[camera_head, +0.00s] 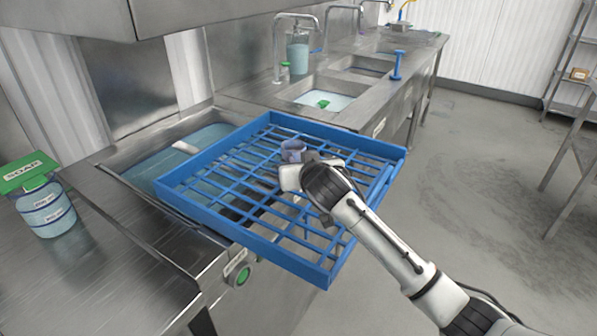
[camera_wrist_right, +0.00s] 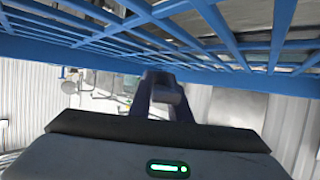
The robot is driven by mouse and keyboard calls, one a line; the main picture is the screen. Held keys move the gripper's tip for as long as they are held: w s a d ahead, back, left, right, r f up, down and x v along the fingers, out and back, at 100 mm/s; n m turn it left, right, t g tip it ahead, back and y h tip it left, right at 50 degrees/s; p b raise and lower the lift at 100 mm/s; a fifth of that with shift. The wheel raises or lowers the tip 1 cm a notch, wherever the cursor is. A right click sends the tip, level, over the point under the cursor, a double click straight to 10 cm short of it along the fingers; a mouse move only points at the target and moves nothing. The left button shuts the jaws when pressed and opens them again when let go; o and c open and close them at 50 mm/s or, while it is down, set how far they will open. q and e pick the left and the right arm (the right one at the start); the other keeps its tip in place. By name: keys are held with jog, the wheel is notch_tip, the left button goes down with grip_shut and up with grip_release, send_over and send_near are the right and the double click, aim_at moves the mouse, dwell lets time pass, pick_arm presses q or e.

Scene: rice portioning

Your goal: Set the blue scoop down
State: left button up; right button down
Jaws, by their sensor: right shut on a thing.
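My gripper hides part of the scoop. I cannot tell whether the scoop touches the bars. My left gripper is not in view.
The rack lies across a sink of water (camera_head: 150,172) and overhangs the counter's front edge. A green-lidded soap container (camera_head: 45,208) stands at the left. More sinks, taps and a blue upright tool (camera_head: 397,65) are behind. The rack's bars around the scoop are clear.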

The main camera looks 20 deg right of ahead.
jog(key=shift+f, duration=1.35)
jog(key=shift+f, duration=0.1)
jog(key=shift+f, duration=0.15)
jog(key=c, duration=1.6)
grip_release()
jog(key=shift+c, duration=0.2)
jog(key=shift+r, duration=0.35)
jog(key=shift+s+a, duration=0.1)
jog(key=shift+s, duration=0.3)
jog(key=v, duration=1.1)
jog(key=shift+s+r, duration=0.1)
jog(key=shift+r, duration=0.05)
